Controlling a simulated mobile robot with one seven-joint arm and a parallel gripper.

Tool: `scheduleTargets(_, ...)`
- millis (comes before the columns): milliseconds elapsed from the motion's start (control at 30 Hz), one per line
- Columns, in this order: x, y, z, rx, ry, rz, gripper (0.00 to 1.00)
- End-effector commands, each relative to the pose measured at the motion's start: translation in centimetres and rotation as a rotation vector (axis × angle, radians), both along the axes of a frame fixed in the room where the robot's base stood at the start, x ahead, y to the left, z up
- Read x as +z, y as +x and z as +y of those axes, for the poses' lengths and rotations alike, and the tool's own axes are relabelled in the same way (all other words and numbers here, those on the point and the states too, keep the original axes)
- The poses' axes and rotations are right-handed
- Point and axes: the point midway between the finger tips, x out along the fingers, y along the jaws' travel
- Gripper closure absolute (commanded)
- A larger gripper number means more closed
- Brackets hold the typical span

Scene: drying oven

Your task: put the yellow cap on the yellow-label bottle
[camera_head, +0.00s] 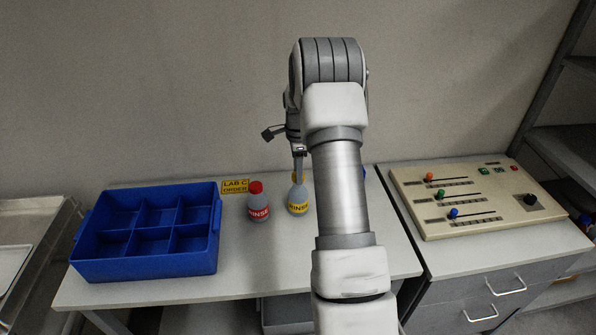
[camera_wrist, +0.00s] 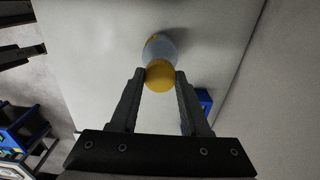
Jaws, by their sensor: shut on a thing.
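The yellow-label bottle (camera_head: 298,208) stands upright on the table, with a grey body and a "RINSE" label. The yellow cap (camera_wrist: 160,77) is between my fingertips at the bottle's mouth, and the bottle body (camera_wrist: 158,48) shows beyond it in the wrist view. My gripper (camera_head: 298,172) points down over this bottle and is shut on the cap. In the head view a finger hides most of the cap and the bottle's neck. I cannot tell whether the cap is seated on the neck or just above it.
A red-capped bottle (camera_head: 257,205) stands close to the left. A control panel (camera_head: 480,200) is at the right. A blue object (camera_wrist: 204,100) shows beside my right finger.

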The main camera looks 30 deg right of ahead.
Motion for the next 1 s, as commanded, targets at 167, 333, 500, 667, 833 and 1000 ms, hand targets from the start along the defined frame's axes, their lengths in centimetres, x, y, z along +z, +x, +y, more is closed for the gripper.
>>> scheduleTargets(167,-0.16,0.01,0.00,0.001,-0.001,0.000,1.00)
scheduleTargets(333,-0.15,0.01,0.00,0.001,-0.001,0.000,1.00)
scheduleTargets(500,-0.16,0.00,0.01,0.001,-0.001,0.000,1.00)
scheduleTargets(667,-0.22,0.04,0.08,0.001,-0.001,0.000,1.00)
scheduleTargets(833,-0.19,0.02,0.05,0.000,0.000,0.000,1.00)
scheduleTargets(1000,-0.19,0.01,0.03,0.000,0.000,0.000,0.47)
